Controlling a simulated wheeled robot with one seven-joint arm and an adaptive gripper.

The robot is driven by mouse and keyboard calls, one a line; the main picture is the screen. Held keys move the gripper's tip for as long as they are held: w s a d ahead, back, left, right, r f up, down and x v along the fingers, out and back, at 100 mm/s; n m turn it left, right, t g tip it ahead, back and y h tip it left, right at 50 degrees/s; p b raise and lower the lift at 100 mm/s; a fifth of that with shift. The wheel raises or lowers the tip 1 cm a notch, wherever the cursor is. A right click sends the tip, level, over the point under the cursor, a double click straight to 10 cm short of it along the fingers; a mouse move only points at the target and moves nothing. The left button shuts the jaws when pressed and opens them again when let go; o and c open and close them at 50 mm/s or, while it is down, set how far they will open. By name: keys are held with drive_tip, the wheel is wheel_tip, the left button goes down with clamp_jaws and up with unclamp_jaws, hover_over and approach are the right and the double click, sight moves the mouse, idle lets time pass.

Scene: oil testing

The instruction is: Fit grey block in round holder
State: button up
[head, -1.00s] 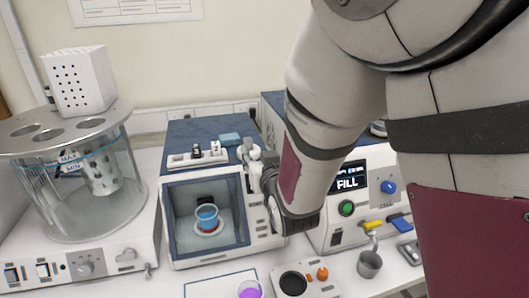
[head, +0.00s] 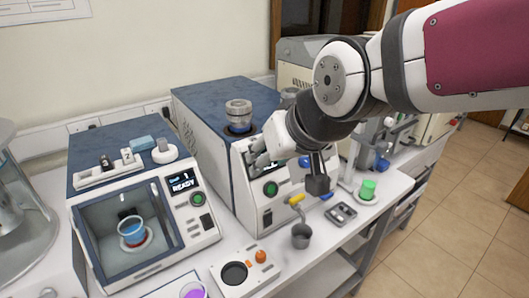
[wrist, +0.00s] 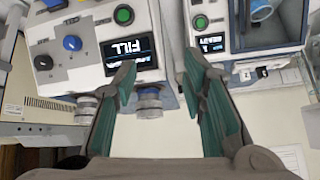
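My gripper (head: 257,153) is at the front of the blue-topped machine in the head view, left of my wrist. In the wrist view my gripper (wrist: 158,72) has two teal-lined fingers spread apart with nothing between them. I cannot tell for sure which thing is the grey block; small grey pieces lie in a shallow grey tray (head: 341,216) at the front right. The round holder is not certain either: a white panel (head: 214,273) has a round dark recess (head: 235,272), and a grey ribbed cylinder (head: 238,112) stands in a round collar on the blue-topped machine.
The READY machine (head: 187,183) with a blue cup (head: 132,231) stands left. A metal cup (head: 301,236), a green piece on a white disc (head: 368,189) and a purple cup (head: 193,290) are on the bench. The FILL screen (wrist: 129,50) is close in the wrist view.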

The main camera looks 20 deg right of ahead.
drive_tip(key=s+d+g+h, duration=0.1)
drive_tip(key=s+d, duration=0.3)
drive_tip(key=s, duration=0.8)
drive_tip(key=shift+r+m+g, duration=0.25)
drive_tip(key=shift+m+g, duration=0.05)
drive_tip(key=shift+g, duration=0.4)
drive_tip(key=shift+a, duration=0.1)
drive_tip(key=shift+c, duration=0.6)
idle(0.3)
